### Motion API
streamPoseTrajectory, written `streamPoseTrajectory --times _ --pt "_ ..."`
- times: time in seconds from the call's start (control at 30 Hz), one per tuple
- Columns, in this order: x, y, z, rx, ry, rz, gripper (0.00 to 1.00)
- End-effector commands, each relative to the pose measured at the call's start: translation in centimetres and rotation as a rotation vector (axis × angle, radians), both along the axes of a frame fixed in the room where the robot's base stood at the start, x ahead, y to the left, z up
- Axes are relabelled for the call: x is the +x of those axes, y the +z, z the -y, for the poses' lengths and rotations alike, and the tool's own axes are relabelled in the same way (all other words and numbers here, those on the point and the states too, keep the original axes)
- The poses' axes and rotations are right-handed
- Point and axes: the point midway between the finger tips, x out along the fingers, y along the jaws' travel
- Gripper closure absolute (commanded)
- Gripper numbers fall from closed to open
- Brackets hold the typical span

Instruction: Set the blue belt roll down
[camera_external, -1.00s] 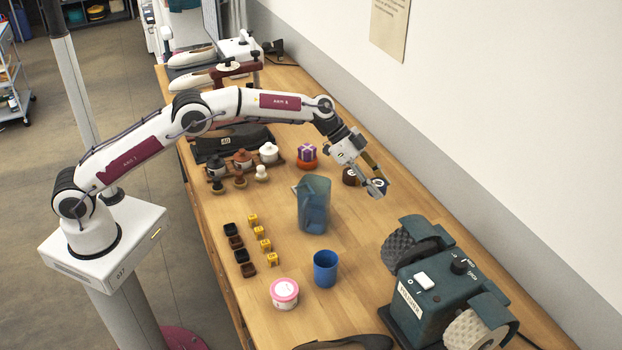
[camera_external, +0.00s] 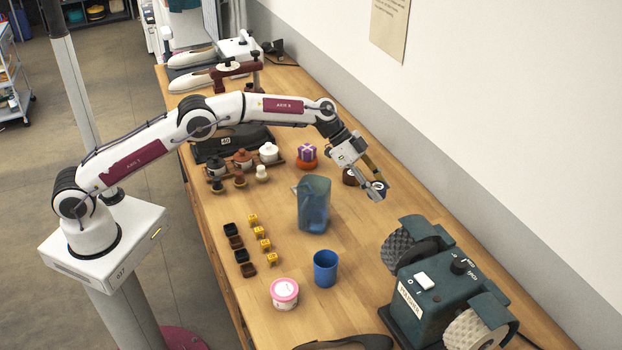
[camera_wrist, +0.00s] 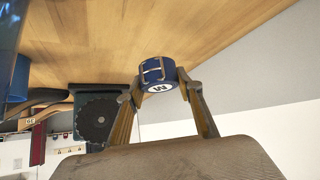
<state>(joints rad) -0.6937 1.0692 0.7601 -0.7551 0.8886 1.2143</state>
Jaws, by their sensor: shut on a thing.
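In the external view my gripper (camera_external: 377,191) points down and right, over the right part of the bench. There the roll (camera_external: 380,186) shows only in part behind the fingers. I cannot tell whether the roll touches the bench.
A blue pitcher (camera_external: 313,205) and a blue cup (camera_external: 325,268) stand to the left. A green polishing machine (camera_external: 437,295) is at the front right. Bare wood lies between pitcher and machine.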

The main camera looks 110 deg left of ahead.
Motion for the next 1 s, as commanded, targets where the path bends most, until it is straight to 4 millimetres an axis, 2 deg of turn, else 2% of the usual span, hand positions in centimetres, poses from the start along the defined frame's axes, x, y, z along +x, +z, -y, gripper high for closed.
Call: streamPoseTrajectory --times 0.1,0.23,0.73,1.0 --pt "0.0 -1.6 0.0 -0.001 0.001 -0.001 0.87" --pt "0.0 -2.7 0.0 0.001 0.001 0.000 0.87" --pt "0.0 -3.5 0.0 0.001 0.001 -0.001 0.87" --pt "0.0 -6.5 0.0 0.000 0.001 -0.002 0.87"
